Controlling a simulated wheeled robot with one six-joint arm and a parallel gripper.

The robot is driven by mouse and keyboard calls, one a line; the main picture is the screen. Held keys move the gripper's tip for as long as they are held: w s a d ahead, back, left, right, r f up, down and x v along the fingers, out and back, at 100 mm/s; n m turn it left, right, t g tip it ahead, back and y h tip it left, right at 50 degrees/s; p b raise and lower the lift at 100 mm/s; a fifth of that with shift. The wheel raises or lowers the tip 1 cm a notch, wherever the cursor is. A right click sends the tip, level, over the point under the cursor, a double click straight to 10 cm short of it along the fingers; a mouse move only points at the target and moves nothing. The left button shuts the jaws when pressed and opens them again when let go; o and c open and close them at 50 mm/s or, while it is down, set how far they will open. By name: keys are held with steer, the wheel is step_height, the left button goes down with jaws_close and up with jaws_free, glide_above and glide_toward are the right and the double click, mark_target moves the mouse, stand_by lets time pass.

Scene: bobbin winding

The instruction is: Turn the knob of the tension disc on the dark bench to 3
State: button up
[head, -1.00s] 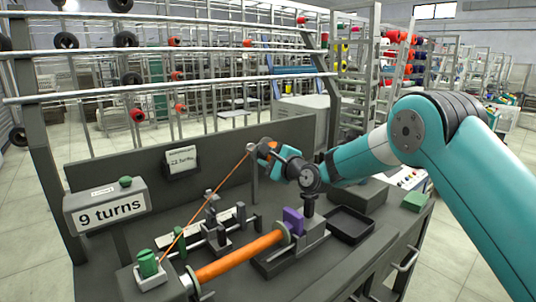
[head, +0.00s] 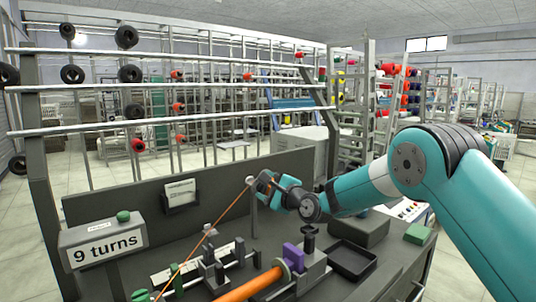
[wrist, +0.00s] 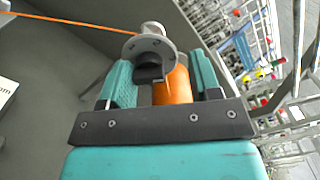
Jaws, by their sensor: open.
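The tension disc (wrist: 158,40) is a pale grey round piece with a dark knob (wrist: 150,68) in the wrist view. An orange thread runs to it from the left. My gripper (wrist: 160,62) is open, its two teal fingers on either side of the knob; I cannot tell whether they touch it. An orange cylinder (wrist: 172,88) shows behind the knob. In the head view my gripper (head: 262,184) is at the top of a grey post (head: 254,199) on the dark bench (head: 205,293), and it hides most of the disc. The knob's setting cannot be read.
A sign reading "9 turns" (head: 105,249) with a green button stands at the bench's left. A winder with an orange rod (head: 248,287) and a purple block (head: 292,256) is in front. A black tray (head: 353,262) and a grey box (head: 360,231) lie to the right.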

steer(key=o, duration=0.4)
steer(key=r, duration=0.9)
steer(key=r+p, duration=0.1)
steer(key=r, duration=0.3)
steer(key=shift+w+r, duration=0.3)
steer(key=r, duration=0.2)
steer(key=d+r, duration=0.1)
steer(key=r, duration=0.1)
steer(key=shift+s, duration=0.4)
steer(key=c, duration=0.4)
steer(key=shift+w+a+r, duration=0.1)
steer(key=shift+a+r, duration=0.35)
steer(key=shift+r, duration=0.2)
